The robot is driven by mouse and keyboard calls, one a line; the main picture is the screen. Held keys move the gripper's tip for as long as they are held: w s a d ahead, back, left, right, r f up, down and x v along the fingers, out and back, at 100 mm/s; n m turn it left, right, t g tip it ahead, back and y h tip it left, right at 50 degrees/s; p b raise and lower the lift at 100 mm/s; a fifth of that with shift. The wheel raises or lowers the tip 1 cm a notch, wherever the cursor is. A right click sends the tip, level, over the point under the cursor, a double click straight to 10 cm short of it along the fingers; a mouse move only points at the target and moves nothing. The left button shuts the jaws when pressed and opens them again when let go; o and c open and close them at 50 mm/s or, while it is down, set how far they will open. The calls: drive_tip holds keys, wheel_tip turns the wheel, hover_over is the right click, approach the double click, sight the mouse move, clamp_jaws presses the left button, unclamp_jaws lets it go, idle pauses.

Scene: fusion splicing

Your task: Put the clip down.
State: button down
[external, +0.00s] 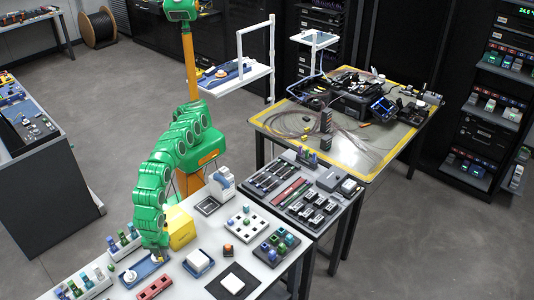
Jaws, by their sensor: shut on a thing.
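My green arm reaches down over the front left of the white bench (213,237). My gripper (157,257) is low over the bench, by the right end of a small blue tray (143,267) with a round white piece (130,276) on it. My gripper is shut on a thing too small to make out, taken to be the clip. I cannot tell whether it touches the tray.
A yellow box (180,228) stands close behind my gripper. A red block (155,287) and a white-topped blue box (198,262) are near it. Racks of small coloured parts (84,284) stand left. A black mat with a white square (232,283) lies right.

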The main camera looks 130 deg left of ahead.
sight(167, 273)
drive_tip(key=shift+f, duration=4.95)
drive_tip(key=shift+f, duration=0.1)
drive_tip(key=c, duration=1.1)
unclamp_jaws()
